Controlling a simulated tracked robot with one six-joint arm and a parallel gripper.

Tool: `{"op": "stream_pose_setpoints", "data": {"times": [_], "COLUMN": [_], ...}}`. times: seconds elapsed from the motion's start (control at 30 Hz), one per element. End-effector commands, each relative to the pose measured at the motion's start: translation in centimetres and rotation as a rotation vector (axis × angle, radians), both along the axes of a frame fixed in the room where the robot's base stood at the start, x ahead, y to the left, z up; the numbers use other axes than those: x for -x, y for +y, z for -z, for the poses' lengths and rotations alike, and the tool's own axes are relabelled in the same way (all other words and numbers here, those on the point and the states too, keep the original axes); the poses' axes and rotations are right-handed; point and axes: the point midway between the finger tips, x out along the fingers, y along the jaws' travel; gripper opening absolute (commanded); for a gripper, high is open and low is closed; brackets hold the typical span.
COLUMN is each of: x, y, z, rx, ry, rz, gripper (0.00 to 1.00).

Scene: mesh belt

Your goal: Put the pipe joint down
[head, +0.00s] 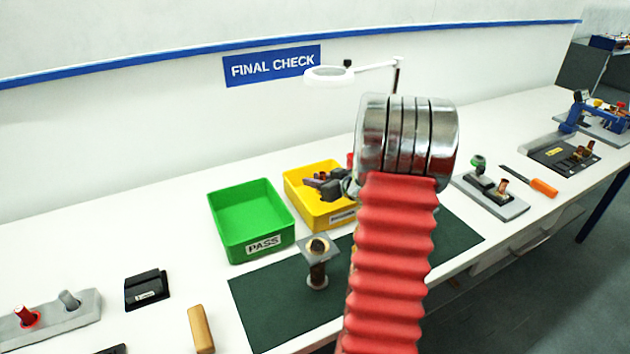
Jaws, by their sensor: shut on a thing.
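My gripper (325,184) shows only in part, as dark grey parts with a chrome joint just left of my raised arm, over the yellow bin (322,219). It is shut on the pipe joint. My arm's red bellows and chrome elbow hide much of that area, and I cannot make out the held piece's shape. A copper-coloured part with a square grey flange (329,247) stands upright on the dark green mat (270,308), apart from the gripper. A sliver of copper colour also shows at the bellows' left edge.
A green PASS bin (265,244) looks empty. A black block (147,289), a wooden handle (201,330) and a grey fixture (70,316) lie at left. Another fixture (500,203) and an orange-handled tool (543,188) lie at right. A lamp (331,75) overhangs the bench. The mat's left part is clear.

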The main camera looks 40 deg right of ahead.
Motion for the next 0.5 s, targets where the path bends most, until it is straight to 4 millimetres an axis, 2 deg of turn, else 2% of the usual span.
{"op": "stream_pose_setpoints", "data": {"times": [0.5], "x": [0.02], "y": [-0.03], "z": [1.05], "rx": [-0.001], "ry": [-0.001], "rz": [0.000], "gripper": [0.00]}}
